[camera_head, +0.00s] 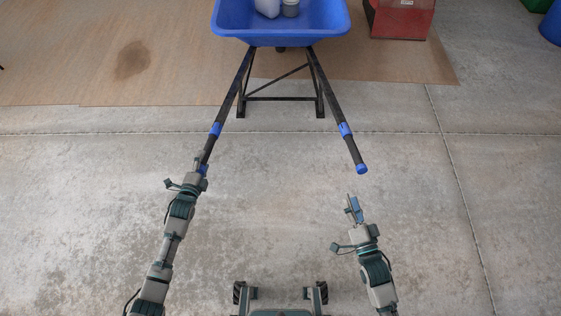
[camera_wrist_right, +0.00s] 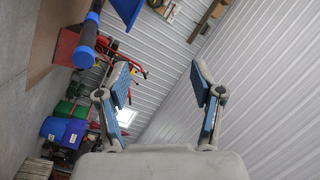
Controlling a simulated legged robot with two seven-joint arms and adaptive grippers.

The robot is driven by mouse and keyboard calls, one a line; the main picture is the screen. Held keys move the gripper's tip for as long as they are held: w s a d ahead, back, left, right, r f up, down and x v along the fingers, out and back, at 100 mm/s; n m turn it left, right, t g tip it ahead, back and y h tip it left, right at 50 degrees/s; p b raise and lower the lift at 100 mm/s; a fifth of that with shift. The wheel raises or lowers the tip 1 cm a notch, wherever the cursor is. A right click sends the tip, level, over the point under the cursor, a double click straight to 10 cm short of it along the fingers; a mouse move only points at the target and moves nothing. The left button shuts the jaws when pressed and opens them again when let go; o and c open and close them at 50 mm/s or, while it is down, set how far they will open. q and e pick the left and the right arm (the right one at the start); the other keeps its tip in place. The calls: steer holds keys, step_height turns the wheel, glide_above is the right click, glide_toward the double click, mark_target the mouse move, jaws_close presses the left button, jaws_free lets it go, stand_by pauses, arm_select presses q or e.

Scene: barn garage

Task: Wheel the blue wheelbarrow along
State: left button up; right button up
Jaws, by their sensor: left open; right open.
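The blue wheelbarrow (camera_head: 232,26) stands at the top middle of the head view, with a white jug (camera_head: 268,7) and a grey can (camera_head: 290,8) in its tray. Its two black handles with blue bands point toward me. My left gripper (camera_head: 203,162) is open at the end of the left handle (camera_head: 216,131); whether it touches is hard to tell. My right gripper (camera_head: 354,205) is open and empty, a short way below the end of the right handle (camera_head: 352,150). In the right wrist view the right handle (camera_wrist_right: 86,42) lies left of the open fingers, outside them.
A brown mat (camera_head: 130,85) lies under the wheelbarrow's front and to the left. A red box (camera_head: 402,20) stands right of the tray. Blue and green bins (camera_wrist_right: 72,132) show in the wrist view. The concrete floor between the handles and me is clear.

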mark_target(359, 162)
steer(key=w+d+f+m+g+h, duration=0.25)
steer(key=w+d+f+m, duration=0.25)
steer(key=d+f+m, duration=0.4)
steer(key=shift+n, duration=0.4)
steer(key=x, duration=0.4)
steer(key=r+x, duration=0.1)
steer(key=x, duration=0.9)
steer(key=shift+w+d+r, duration=0.2)
steer(key=shift+r, duration=0.15)
arm_select(q)
jaws_close()
arm_select(e)
jaws_close()
